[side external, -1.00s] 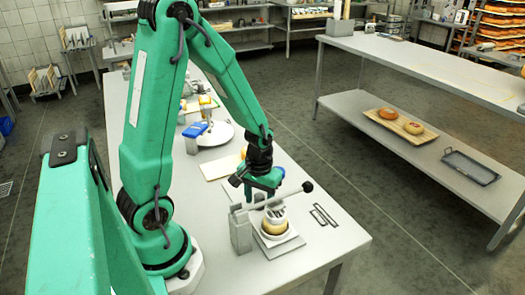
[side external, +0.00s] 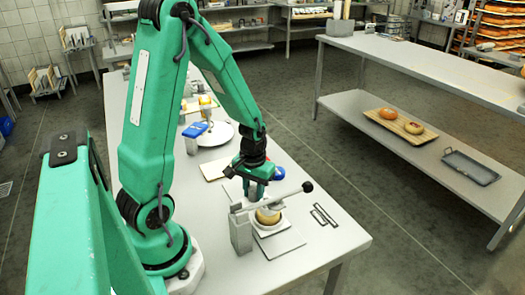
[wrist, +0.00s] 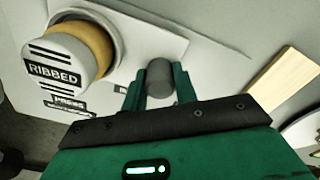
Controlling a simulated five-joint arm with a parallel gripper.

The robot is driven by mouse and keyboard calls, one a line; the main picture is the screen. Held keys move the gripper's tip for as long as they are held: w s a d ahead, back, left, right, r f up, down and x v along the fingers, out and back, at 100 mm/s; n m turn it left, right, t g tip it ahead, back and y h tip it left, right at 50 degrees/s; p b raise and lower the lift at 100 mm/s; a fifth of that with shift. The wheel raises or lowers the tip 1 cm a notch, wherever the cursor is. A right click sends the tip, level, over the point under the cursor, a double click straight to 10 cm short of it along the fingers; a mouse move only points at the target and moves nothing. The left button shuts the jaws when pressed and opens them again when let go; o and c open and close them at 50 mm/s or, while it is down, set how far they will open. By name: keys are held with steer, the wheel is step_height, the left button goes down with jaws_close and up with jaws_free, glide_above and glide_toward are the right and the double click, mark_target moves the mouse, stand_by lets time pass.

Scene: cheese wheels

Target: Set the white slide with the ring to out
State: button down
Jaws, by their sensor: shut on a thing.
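The white slide (wrist: 160,38) is a flat plate with a raised white ring (wrist: 117,28) in the wrist view. A yellow cheese wheel (wrist: 97,45) sits inside the ring. A white cap marked RIBBED (wrist: 58,65) covers part of the cheese in that view. My gripper (wrist: 160,80) is shut on a short grey peg (wrist: 159,75) beside the ring. The peg's foot is hidden between the fingers. In the side view, my gripper (side external: 257,190) is just behind the cheese wheel (side external: 267,216), under my forearm.
A grey press post (side external: 240,231) carries a lever (side external: 285,199) with a dark knob, close in front of my gripper. A PRESS label (wrist: 68,102) shows below the cap. Dark metal outlines (side external: 323,214) lie to the right.

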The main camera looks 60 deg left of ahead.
steer(key=a, duration=0.8)
steer(key=shift+w, duration=0.1)
steer(key=shift+a, duration=0.1)
steer(key=c, duration=1.2)
jaws_free()
steer(key=shift+c, duration=0.2)
steer(key=shift+o, duration=0.7)
steer(key=shift+r, duration=0.1)
step_height(320, 180, up, 8)
